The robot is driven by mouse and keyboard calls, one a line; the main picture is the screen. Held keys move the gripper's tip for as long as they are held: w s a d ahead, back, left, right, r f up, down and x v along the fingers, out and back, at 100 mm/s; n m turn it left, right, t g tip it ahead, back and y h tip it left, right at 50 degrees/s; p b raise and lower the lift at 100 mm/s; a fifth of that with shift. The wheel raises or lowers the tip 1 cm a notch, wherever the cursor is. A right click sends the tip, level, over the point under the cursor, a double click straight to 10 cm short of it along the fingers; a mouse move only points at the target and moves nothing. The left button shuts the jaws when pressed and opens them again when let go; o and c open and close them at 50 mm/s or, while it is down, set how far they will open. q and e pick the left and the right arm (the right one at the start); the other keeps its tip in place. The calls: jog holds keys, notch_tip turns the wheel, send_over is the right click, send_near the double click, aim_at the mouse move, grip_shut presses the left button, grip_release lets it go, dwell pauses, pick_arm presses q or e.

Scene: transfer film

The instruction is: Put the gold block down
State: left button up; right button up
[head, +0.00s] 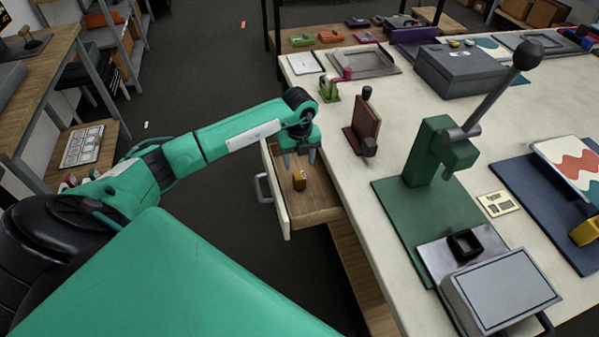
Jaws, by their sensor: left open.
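The gold block (299,180) is a small orange-gold piece standing on the wooden floor of the open drawer (318,192). The drawer sticks out from the left side of the white-topped table. My left gripper (299,160) is open above the block, with its fingers pointing down. A small gap appears between the fingertips and the block, and nothing is held. My right gripper is not in view.
On the table (380,210) stand a green lever press (435,160), a dark red upright piece (366,128), a grey box (460,70) and a grey tray (365,62). The drawer's front panel and handle (262,188) face left. Dark floor is clear behind my left arm.

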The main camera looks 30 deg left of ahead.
aim_at(300, 175)
pick_arm(q)
jog(key=shift+r+b, duration=0.5)
jog(key=shift+r, duration=2.45)
